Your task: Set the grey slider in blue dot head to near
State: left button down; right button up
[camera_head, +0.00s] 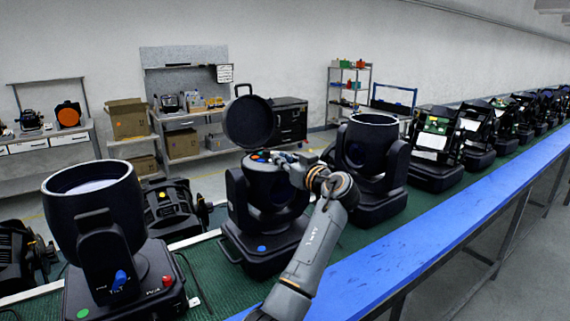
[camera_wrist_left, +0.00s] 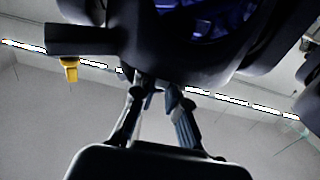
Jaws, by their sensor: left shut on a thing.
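The blue dot head (camera_head: 262,205) is a black moving-head lamp on the green belt, with a blue dot on its base and its round lid (camera_head: 248,122) standing open. Small orange and blue parts show at its top opening. My left gripper (camera_head: 284,159) reaches the top right of this head. In the left wrist view my left gripper (camera_wrist_left: 154,86) has its fingertips closed together at the dark head's edge. They are shut on a small part there, which fits the grey slider; the fingers and the head mostly hide it. My right gripper is not in view.
A green dot head (camera_head: 100,215) stands to the left and another black head (camera_head: 372,160) close to the right. A blue rail (camera_head: 430,240) edges the belt (camera_head: 205,265) in front.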

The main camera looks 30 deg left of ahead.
pick_arm(q)
jog(key=c, duration=1.3)
grip_release()
jog(key=shift+c, duration=0.2)
jog(key=shift+s+a, duration=0.1)
jog(key=shift+s, duration=0.05)
jog(key=shift+d, duration=0.35)
jog(key=v, duration=1.1)
jog(key=shift+s+d, duration=0.15)
